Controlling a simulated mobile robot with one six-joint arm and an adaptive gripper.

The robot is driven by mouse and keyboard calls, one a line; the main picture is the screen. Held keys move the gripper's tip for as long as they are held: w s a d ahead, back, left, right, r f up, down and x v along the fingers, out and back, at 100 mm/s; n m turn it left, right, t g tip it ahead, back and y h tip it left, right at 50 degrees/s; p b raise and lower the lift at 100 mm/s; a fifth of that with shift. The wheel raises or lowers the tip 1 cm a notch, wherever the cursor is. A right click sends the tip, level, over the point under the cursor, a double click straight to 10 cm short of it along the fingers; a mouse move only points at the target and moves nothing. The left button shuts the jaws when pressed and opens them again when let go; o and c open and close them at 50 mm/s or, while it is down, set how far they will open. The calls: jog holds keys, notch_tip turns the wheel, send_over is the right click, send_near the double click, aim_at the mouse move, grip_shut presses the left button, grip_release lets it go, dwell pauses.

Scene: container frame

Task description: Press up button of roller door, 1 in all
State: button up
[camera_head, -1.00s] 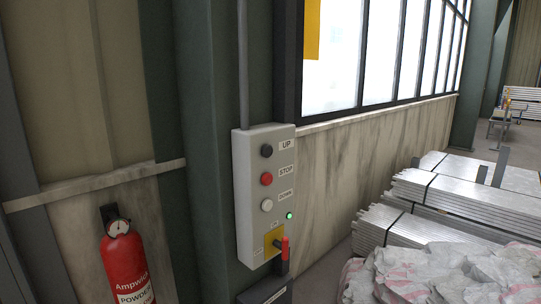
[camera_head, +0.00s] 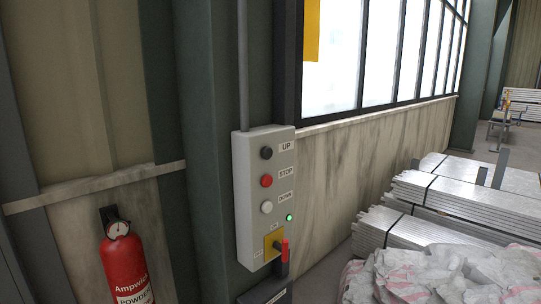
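A light grey control box (camera_head: 246,205) is mounted on a dark green column in the middle of the head view. Its black UP button (camera_head: 266,153) is at the top, with a label beside it. Below it are the red STOP button (camera_head: 266,181) and the white DOWN button (camera_head: 266,207). A small green light (camera_head: 289,217) is lit. A red-handled switch (camera_head: 284,251) sits on a yellow plate at the bottom. My gripper is not in view, and nothing covers the buttons. The roller door cannot be made out.
A red fire extinguisher (camera_head: 127,266) hangs on the wall at the lower left. Stacks of metal profiles (camera_head: 450,205) and crumpled whitish sacks (camera_head: 430,275) lie at the right, near the wall. The space directly before the box looks clear.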

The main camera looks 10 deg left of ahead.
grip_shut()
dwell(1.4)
